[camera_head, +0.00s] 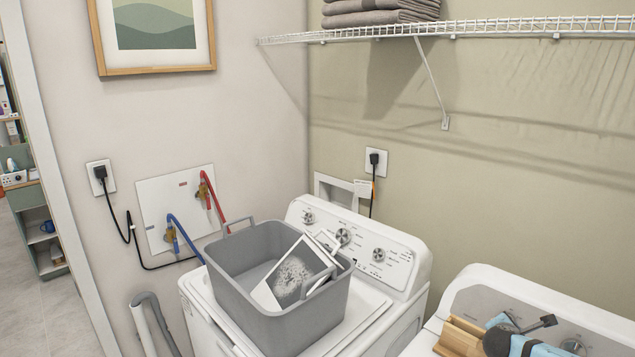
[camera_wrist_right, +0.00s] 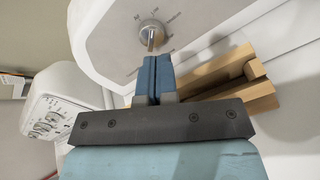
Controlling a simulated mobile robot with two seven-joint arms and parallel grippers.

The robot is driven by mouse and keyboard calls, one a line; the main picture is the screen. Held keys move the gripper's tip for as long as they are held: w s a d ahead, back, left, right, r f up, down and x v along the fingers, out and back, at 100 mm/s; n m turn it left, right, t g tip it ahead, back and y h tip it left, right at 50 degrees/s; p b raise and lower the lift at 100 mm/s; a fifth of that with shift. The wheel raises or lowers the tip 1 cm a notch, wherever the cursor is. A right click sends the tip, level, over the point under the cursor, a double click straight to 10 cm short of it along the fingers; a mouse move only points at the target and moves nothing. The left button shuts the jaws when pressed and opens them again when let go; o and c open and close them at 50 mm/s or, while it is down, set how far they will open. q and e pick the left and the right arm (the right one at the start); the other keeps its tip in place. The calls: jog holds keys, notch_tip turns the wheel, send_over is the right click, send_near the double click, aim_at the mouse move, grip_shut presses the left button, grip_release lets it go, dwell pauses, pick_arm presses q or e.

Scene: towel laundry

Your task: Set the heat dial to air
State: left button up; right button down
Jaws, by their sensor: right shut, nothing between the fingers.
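A round silver dial (camera_wrist_right: 151,32) with a raised grip sits on the pale control panel of the right-hand machine in the right wrist view. In the head view my right gripper (camera_head: 499,320) is in front of the same panel and seems to hide this dial. My left gripper is not in view.
A wooden block piece (camera_head: 460,337) lies beside my right gripper; it also shows in the wrist view (camera_wrist_right: 225,80). Another dial (camera_head: 572,346) is farther right on the panel. The washer (camera_head: 405,262) at left carries a grey basket (camera_head: 240,305) with a white-framed item inside.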

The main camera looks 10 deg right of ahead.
jog(key=shift+w+d+r, duration=0.1)
jog(key=shift+w+d, duration=0.15)
jog(key=shift+d, duration=0.25)
jog(key=b+x, duration=0.5)
jog(key=x, duration=0.1)
jog(key=shift+w+d, duration=0.15)
jog(key=shift+d, duration=0.15)
jog(key=shift+d+r, duration=0.1)
jog(key=shift+r, duration=0.15)
jog(key=shift+d+r, duration=0.1)
